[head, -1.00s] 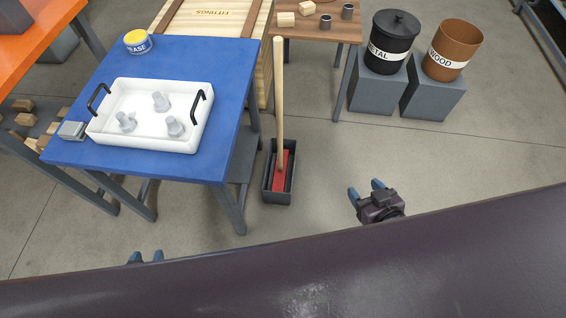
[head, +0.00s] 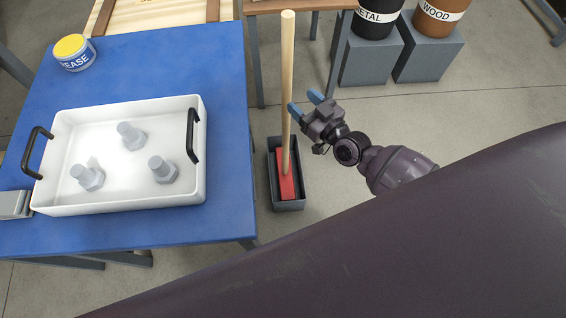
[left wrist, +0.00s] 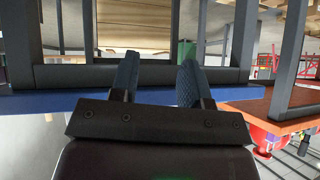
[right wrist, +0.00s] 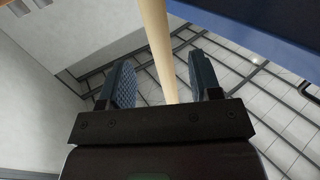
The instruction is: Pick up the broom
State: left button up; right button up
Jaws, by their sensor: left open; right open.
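The broom (head: 287,75) stands upright, its pale wooden handle rising from a red head (head: 287,187) in a dark grey bin (head: 289,205) on the floor. My right gripper (head: 305,102) is open just right of the handle in the head view. In the right wrist view the handle (right wrist: 158,45) runs between the two open fingers (right wrist: 163,85), or just beyond them; I cannot tell whether it touches either. My left gripper (left wrist: 157,80) is open and empty in the left wrist view and hidden in the head view.
The blue table (head: 170,70) stands close left of the broom, with a white tray (head: 75,203) of large bolts and a grease tub (head: 74,52). A brown wooden table (head: 270,6) is behind. Labelled bins stand on grey blocks (head: 370,62) at the back right.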

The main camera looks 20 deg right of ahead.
jog(key=b+x, duration=0.1)
jog(key=x, duration=0.7)
jog(key=shift+w, duration=0.35)
jog(key=c, duration=1)
